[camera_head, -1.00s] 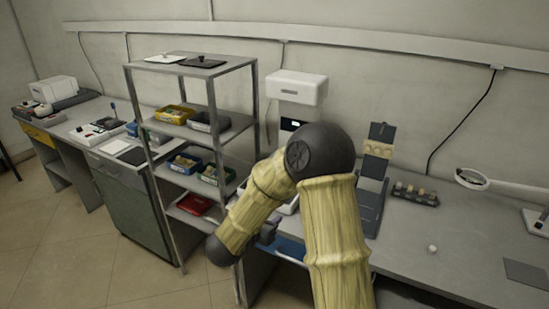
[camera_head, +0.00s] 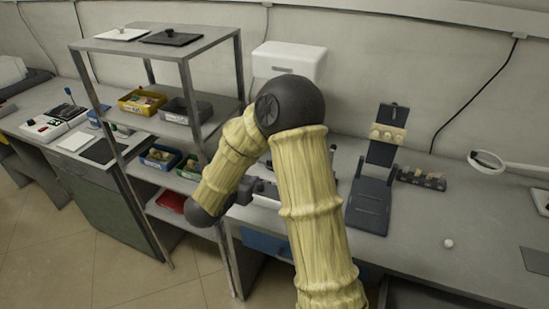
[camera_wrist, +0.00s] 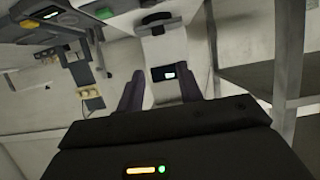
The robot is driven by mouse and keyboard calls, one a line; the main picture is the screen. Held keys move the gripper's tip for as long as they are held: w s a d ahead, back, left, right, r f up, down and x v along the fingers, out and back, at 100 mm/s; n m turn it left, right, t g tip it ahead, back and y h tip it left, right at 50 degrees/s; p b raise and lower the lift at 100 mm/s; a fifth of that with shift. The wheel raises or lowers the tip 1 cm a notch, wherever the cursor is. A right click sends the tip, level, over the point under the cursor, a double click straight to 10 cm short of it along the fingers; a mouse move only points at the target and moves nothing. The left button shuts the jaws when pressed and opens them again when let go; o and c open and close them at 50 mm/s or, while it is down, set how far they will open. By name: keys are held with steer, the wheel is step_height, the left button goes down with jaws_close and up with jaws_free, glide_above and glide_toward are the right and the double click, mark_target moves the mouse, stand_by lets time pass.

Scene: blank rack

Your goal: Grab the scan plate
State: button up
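Two flat plates with knobs lie on the rack's top shelf in the head view: a white plate (camera_head: 121,35) and a black plate (camera_head: 171,38). I cannot tell which, if either, is the scan plate. My gripper (camera_head: 256,187) is partly hidden behind my arm in the head view, low beside the rack's right side and well below the top shelf. In the wrist view my gripper (camera_wrist: 159,88) has its two dark fingers apart with nothing held between them. A white device with a small lit screen (camera_wrist: 168,72) stands beyond the fingers.
The grey metal rack (camera_head: 243,75) holds a yellow bin (camera_head: 142,101), other bins and a red item (camera_head: 171,202). A dark stand (camera_head: 370,200) and a small block of parts (camera_head: 421,179) are on the right bench (camera_head: 420,230). A rack post (camera_wrist: 288,60) is close in the wrist view.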

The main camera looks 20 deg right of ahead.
steer(key=o, duration=0.4)
steer(key=p+x, duration=0.1)
steer(key=x, duration=1.1)
steer(key=shift+f, duration=0.1)
steer(key=x, duration=0.4)
steer(key=shift+w+d+f+p, duration=0.1)
steer(key=shift+d+f+p, duration=0.2)
steer(key=shift+w+d+f, duration=0.15)
steer(key=shift+w, duration=0.15)
steer(key=shift+s, duration=0.1)
